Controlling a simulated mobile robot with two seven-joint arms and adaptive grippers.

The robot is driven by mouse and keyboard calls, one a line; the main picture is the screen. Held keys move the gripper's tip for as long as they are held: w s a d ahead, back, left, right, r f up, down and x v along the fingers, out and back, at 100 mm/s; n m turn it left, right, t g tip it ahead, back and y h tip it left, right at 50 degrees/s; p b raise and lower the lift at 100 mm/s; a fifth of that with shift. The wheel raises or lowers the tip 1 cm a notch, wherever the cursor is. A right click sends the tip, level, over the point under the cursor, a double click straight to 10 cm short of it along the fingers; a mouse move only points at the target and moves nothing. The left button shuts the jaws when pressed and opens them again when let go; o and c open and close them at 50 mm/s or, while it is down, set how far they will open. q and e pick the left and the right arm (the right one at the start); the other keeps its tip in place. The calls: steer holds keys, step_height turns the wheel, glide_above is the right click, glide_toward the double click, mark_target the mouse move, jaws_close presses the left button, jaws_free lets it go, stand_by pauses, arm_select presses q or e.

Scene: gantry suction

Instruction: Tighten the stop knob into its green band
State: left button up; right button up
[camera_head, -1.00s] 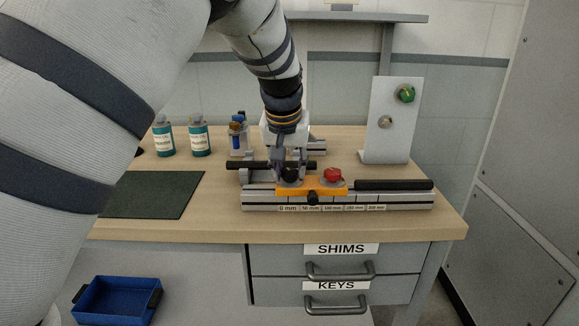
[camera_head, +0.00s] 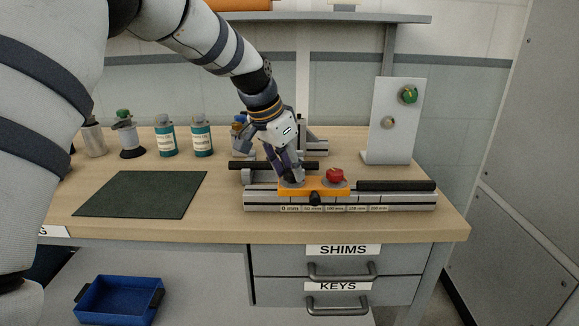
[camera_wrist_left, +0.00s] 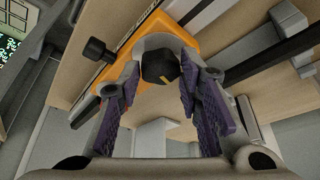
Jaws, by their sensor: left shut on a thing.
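A black knob with a yellow pointer line (camera_wrist_left: 160,66) sits on a round grey disc on the orange carriage (camera_head: 314,193). My left gripper (camera_head: 291,174) reaches down to it from the upper left, tilted, and is shut on it. In the left wrist view its purple-padded fingers stand on either side of the knob. In the head view the fingers hide most of this knob. I cannot make out a green band around it. A red knob (camera_head: 335,176) stands beside it on the carriage. My right gripper is not in view.
The carriage sits on a grey rail (camera_head: 410,201) with a scale, near the bench's front edge. A smaller black knob (camera_head: 315,198) sticks out of the carriage front. A panel with a green knob (camera_head: 408,95) stands behind right. A dark mat (camera_head: 140,195) lies at left.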

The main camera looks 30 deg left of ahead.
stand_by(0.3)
arm_select(q)
steer(key=o, duration=1.2)
steer(key=shift+c, duration=0.2)
steer(key=v, duration=1.2)
steer(key=shift+a, duration=0.15)
